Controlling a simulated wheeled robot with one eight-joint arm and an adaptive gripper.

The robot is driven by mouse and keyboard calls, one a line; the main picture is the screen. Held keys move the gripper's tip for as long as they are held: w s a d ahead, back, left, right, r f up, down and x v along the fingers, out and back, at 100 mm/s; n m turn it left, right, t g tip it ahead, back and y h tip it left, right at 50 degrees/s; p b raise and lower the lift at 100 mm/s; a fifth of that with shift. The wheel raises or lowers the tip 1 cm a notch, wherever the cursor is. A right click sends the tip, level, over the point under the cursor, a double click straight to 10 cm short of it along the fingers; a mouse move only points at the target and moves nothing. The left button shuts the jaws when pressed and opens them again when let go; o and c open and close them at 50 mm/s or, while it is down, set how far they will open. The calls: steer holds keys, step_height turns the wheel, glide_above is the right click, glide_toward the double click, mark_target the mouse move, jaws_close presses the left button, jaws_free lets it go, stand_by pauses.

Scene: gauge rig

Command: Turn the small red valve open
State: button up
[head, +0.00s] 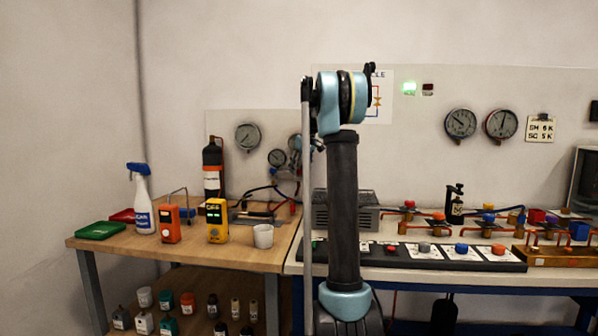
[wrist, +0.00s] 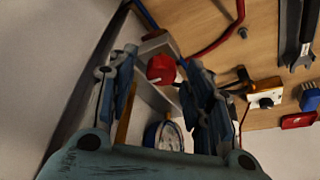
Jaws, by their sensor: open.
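A round red valve knob (wrist: 161,68) shows in the wrist view, on a grey block or bracket. My gripper (wrist: 160,58) is open, with one finger on each side of the knob in the picture. I see no contact, and the depth between fingers and knob is unclear. In the head view my arm stands upright in front of the benches. My gripper is not clear there, and that knob cannot be made out behind the arm. Another red-topped valve (head: 409,204) stands on the right bench.
A round gauge (wrist: 160,136) lies low between the fingers in the wrist view. A red hose (wrist: 218,35), a wrench (wrist: 292,40) and cables are to the right over the wooden bench. In the head view, a spray bottle (head: 142,205) and yellow meter (head: 217,222) stand on the left bench.

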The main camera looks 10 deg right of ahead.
steer(key=shift+r, duration=0.1)
steer(key=v, duration=1.1)
steer(key=shift+s+d+r, duration=0.15)
steer(key=shift+r, duration=0.15)
